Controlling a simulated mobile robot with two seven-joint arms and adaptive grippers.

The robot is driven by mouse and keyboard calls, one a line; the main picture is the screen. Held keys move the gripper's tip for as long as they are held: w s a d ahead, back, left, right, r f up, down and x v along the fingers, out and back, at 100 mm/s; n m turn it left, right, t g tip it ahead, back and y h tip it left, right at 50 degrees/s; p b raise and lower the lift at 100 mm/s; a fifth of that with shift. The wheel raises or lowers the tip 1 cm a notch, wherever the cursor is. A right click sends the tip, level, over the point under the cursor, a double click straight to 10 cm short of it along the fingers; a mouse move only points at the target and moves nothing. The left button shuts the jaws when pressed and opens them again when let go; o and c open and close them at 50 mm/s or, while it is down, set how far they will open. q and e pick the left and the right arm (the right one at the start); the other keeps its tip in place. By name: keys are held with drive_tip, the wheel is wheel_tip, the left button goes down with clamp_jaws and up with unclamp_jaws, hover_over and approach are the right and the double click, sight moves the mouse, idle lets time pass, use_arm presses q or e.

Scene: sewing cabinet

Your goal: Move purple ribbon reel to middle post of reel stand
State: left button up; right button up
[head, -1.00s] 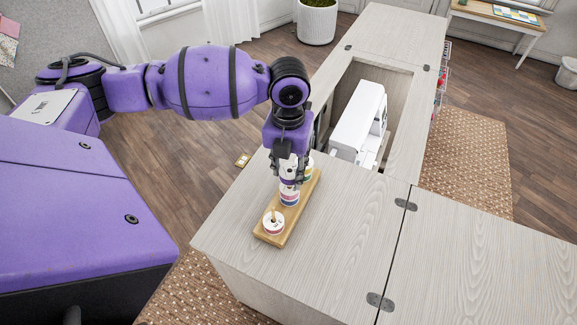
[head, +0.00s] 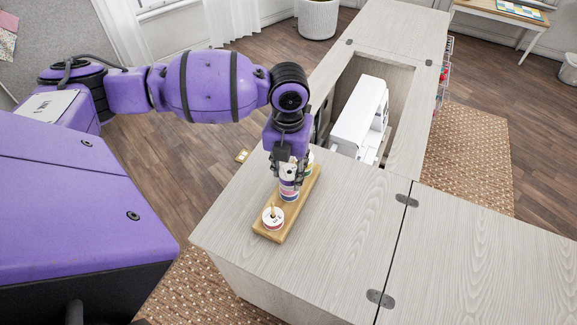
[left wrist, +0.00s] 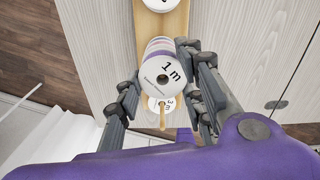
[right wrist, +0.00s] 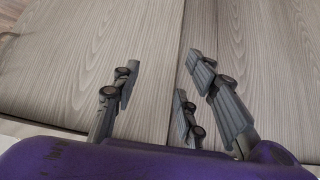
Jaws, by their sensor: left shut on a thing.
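The purple ribbon reel (left wrist: 166,72), with a white "1 m" face, is between the fingers of my left gripper (head: 288,178). The gripper is shut on it, over the middle of the wooden reel stand (head: 268,236). Purple and white rims show below its face, stacked close together. I cannot tell whether the middle post passes through its hole. A white-faced reel (head: 273,217) sits around the front post, whose tip stands clear. Another reel (left wrist: 159,103), marked "3 m", is at the stand's other end by a bare post tip. My right gripper (right wrist: 160,95) is open and empty above the cabinet top.
The stand lies on the pale wood cabinet top (head: 345,225), near its left edge. A white sewing machine (head: 358,120) sits in the recess behind. The cabinet top right of the stand is clear.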

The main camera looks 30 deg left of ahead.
use_arm(q)
drive_tip(key=shift+f, duration=0.1)
drive_tip(key=o, duration=1.1)
wheel_tip(320, 180, up, 12)
idle(0.5)
